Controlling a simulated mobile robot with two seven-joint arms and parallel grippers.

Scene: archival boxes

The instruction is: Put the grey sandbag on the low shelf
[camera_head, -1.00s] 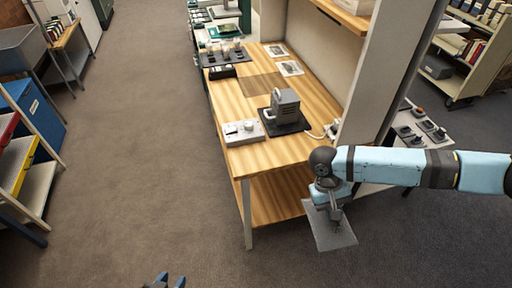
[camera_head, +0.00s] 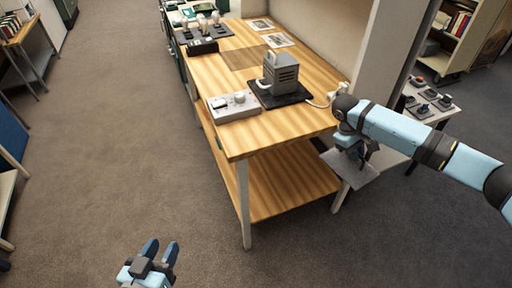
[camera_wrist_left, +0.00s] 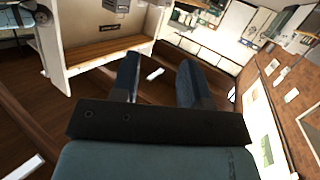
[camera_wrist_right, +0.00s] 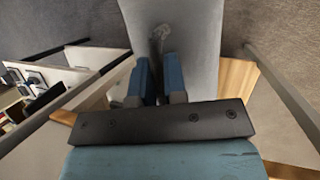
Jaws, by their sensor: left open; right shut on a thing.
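The grey sandbag (camera_head: 352,172) is a flat grey slab hanging from my right gripper (camera_head: 350,155). It lies beyond the front right corner of the wooden workbench (camera_head: 215,78), at about the height between top and low shelf. In the right wrist view the sandbag (camera_wrist_right: 190,25) fills the top middle, with the right fingers (camera_wrist_right: 160,75) shut on its near part. The low shelf (camera_head: 280,190) is the bare wooden board under the bench top, left of the sandbag. My left gripper (camera_head: 160,250) is open and empty over the floor; its spread fingers show in the left wrist view (camera_wrist_left: 160,80).
The bench top holds a control box (camera_head: 233,106) and a grey device on a black base (camera_head: 281,75). A bench leg (camera_head: 243,205) stands at the front corner. A small table with switches (camera_head: 430,105) is at the right. The carpet (camera_head: 120,130) left of the bench is clear.

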